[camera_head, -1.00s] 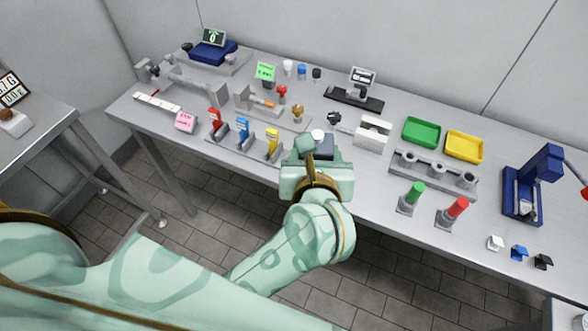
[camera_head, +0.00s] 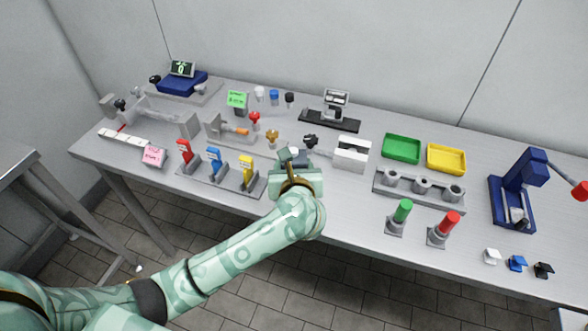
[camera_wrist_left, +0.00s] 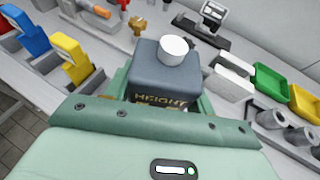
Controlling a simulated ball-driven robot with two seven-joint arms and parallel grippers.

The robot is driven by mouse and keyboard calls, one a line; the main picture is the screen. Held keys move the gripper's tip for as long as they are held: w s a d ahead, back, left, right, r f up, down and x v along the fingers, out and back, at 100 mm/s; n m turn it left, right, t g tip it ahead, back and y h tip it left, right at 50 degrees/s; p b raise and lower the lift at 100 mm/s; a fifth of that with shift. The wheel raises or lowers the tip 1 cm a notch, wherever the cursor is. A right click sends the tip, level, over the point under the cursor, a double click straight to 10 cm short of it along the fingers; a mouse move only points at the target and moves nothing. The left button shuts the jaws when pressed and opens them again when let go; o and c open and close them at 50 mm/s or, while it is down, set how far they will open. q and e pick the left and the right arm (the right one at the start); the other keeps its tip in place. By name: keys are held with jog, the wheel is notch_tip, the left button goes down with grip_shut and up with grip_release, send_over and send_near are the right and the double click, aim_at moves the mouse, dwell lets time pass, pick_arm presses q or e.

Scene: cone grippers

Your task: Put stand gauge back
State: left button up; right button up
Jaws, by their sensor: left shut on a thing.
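My left gripper (camera_head: 296,178) is shut on a dark grey block gauge (camera_head: 306,158) with a round white top. In the left wrist view the block (camera_wrist_left: 165,78) sits between my fingers (camera_wrist_left: 162,100), and its near face is lettered HEIGHT. In the head view my gripper and wrist hide most of it, and I cannot tell its gap to the bench. A display stand (camera_head: 336,101) on a long black base (camera_head: 325,121) is farther back on the bench. My right gripper is not in view.
Red, blue (camera_head: 215,160) and yellow (camera_head: 247,171) gauges stand left of my gripper. Green (camera_head: 402,148) and yellow (camera_head: 446,159) trays lie farther right.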

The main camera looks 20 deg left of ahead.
pick_arm(q)
jog(key=shift+f, duration=0.2)
jog(key=shift+f, duration=0.2)
jog(key=o, duration=1.2)
jog(key=shift+r, duration=0.1)
jog(key=shift+r, duration=0.25)
jog(key=p+v, duration=0.2)
jog(key=v, duration=1)
jog(key=shift+f, duration=0.1)
